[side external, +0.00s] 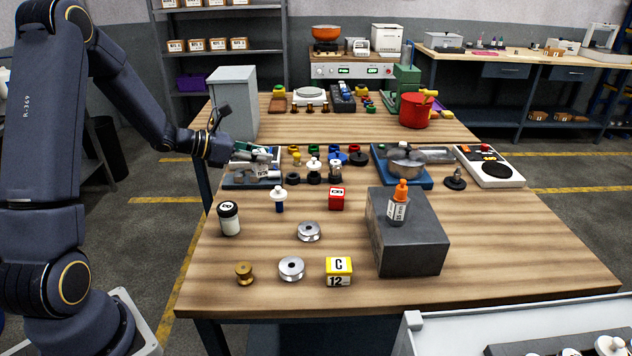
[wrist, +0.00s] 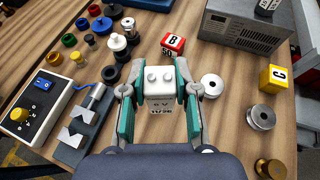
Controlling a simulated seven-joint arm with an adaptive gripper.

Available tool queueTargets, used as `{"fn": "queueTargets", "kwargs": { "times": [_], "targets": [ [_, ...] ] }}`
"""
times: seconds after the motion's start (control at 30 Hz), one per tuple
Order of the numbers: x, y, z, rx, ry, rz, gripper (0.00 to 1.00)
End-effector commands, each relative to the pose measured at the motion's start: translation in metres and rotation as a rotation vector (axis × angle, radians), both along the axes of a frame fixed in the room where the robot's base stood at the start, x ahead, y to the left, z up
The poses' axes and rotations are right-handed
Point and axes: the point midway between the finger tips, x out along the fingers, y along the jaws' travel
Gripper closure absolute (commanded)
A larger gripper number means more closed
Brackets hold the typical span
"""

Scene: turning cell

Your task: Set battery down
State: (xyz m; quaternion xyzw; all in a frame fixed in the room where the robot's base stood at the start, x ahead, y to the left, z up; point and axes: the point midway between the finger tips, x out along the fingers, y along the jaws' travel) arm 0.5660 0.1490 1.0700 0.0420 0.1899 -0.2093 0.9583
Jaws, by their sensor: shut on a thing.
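The battery (wrist: 160,88) is a white block with two round terminals on top and dark print reading 6 V on its face. My gripper (wrist: 160,95) has its teal fingers shut on the battery's two sides, and the battery looks upright. In the side external view my gripper (side external: 264,154) is at the table's left side, over or beside a blue-based fixture (side external: 238,182). The battery is hard to make out there. I cannot tell whether its underside touches anything.
In the wrist view a V-block fixture (wrist: 72,138) and a switch box (wrist: 38,108) lie left. A large grey block (side external: 410,245) stands right. Bare wood (side external: 380,295) shows near the front.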

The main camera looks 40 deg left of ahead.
Motion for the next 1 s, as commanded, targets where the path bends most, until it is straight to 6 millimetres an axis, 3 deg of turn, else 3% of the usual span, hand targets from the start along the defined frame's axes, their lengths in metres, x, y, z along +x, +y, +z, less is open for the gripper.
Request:
{"fn": "queueTargets", "kwargs": {
  "times": [0.13,0.27,0.6,0.8,1.0],
  "targets": [
    [0.026,0.022,0.022,0.003,-0.004,0.036,1.00],
    [0.043,0.030,0.024,0.000,0.000,0.036,1.00],
    [0.124,0.053,-0.018,-0.001,0.002,0.035,1.00],
    [0.151,0.062,-0.056,-0.001,0.003,0.037,1.00],
    [0.162,0.066,-0.068,0.000,0.000,0.037,1.00]
  ]
}}
